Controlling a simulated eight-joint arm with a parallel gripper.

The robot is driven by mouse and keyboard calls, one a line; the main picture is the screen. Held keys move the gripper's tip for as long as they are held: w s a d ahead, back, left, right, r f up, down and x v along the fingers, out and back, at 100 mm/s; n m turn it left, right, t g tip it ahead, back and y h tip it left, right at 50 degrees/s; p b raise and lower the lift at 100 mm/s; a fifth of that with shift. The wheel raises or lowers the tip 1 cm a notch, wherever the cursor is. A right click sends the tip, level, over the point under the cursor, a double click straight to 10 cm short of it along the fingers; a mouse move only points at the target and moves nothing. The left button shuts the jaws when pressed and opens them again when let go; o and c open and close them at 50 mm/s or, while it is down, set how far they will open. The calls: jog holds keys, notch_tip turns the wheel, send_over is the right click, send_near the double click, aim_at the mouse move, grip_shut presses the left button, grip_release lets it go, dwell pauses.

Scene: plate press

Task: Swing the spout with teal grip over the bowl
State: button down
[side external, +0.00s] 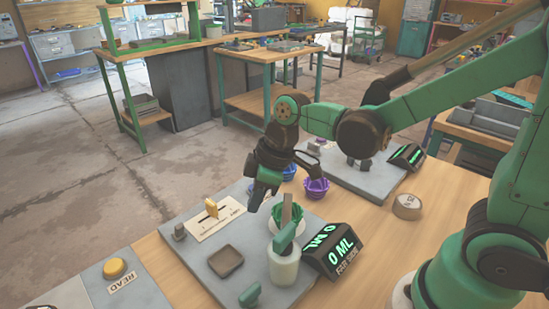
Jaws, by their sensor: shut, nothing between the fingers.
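A white cylinder (284,268) stands on the near grey plate (190,262). A teal-green grip (287,236) sits on its top, and a grey spout-like bar (287,208) reaches from there toward the back. A green ribbed bowl (296,218) is just behind the cylinder, and the bar overlaps it in this view; I cannot tell whether its tip is over the bowl. My gripper (251,207) is shut and empty, pointing down, left of the bar and apart from the grip. A second teal knob (250,294) stands at the plate's front.
A purple bowl (316,186) and a blue bowl (288,171) lie behind my gripper. A display reading 0 ML (335,252) stands right of the cylinder. A yellow slider knob (211,207), a dark square tray (225,261) and a yellow READ button (115,268) are at left.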

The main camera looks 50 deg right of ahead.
jog(key=v, duration=1)
jog(key=s+d+f+m+t+h, duration=0.2)
jog(key=d+f+m+t, duration=0.2)
jog(key=m, duration=0.4)
jog(key=shift+s+f+m+h, duration=0.2)
jog(key=shift+s+m+h, duration=0.1)
jog(key=shift+m, duration=0.1)
